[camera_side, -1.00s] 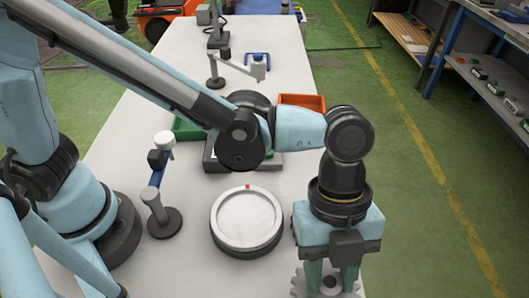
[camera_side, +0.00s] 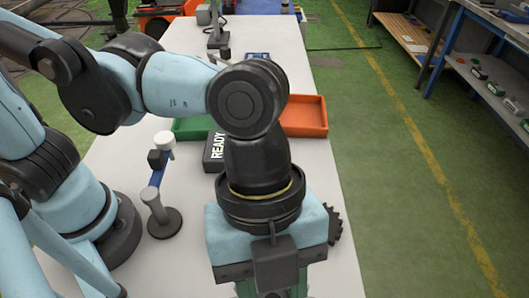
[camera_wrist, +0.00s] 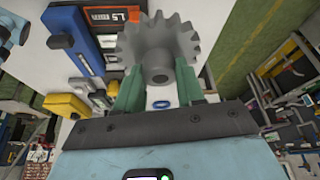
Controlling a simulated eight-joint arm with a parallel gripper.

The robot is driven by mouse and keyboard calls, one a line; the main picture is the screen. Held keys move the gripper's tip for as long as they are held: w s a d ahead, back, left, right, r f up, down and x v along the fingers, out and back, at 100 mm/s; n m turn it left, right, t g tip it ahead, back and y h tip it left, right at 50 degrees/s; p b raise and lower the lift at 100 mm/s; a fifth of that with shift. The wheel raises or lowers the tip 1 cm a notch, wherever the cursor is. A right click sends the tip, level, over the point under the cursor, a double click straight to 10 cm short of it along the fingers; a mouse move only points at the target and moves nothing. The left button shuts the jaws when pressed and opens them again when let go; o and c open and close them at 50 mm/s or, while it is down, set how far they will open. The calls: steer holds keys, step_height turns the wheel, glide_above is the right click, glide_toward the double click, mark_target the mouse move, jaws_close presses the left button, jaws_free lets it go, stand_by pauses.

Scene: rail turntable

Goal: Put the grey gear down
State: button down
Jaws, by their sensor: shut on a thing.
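The grey gear (camera_wrist: 160,40), toothed with a round hub, is held between the green fingers of my gripper (camera_wrist: 158,74) in the wrist view. The fingers close on it from both sides. In the side view, my gripper (camera_side: 272,289) points down at the bottom edge and its body hides the gear. A dark toothed gear (camera_side: 334,225) shows in part behind the right side of my gripper. The round light turntable seen earlier is hidden behind my wrist and gripper. I cannot tell how high the held gear is.
A dark box marked READY (camera_side: 214,152) stands behind my wrist. A green tray (camera_side: 190,128) and an orange tray (camera_side: 304,116) lie farther back. A post with a white top (camera_side: 162,200) stands to the left. The table's right edge is close to my gripper.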

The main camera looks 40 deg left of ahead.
steer(key=shift+a+r+n+t, duration=1.05)
steer(key=shift+a+n, duration=2.25)
steer(key=shift+a, duration=2.6)
steer(key=shift+h, duration=0.4)
steer(key=w+a+f, duration=0.1)
steer(key=w+f, duration=0.1)
steer(key=w, duration=0.1)
steer(key=w+a+f, duration=0.1)
steer(key=w+f, duration=0.2)
steer(key=w+a+f, duration=0.2)
steer(key=w, duration=0.1)
steer(key=shift+w+a+f, duration=0.1)
steer(key=shift+w+f, duration=0.1)
steer(key=shift+w, duration=0.2)
steer(key=shift+f, duration=2)
steer(key=shift+f, duration=0.15)
steer(key=c, duration=0.7)
jaws_free()
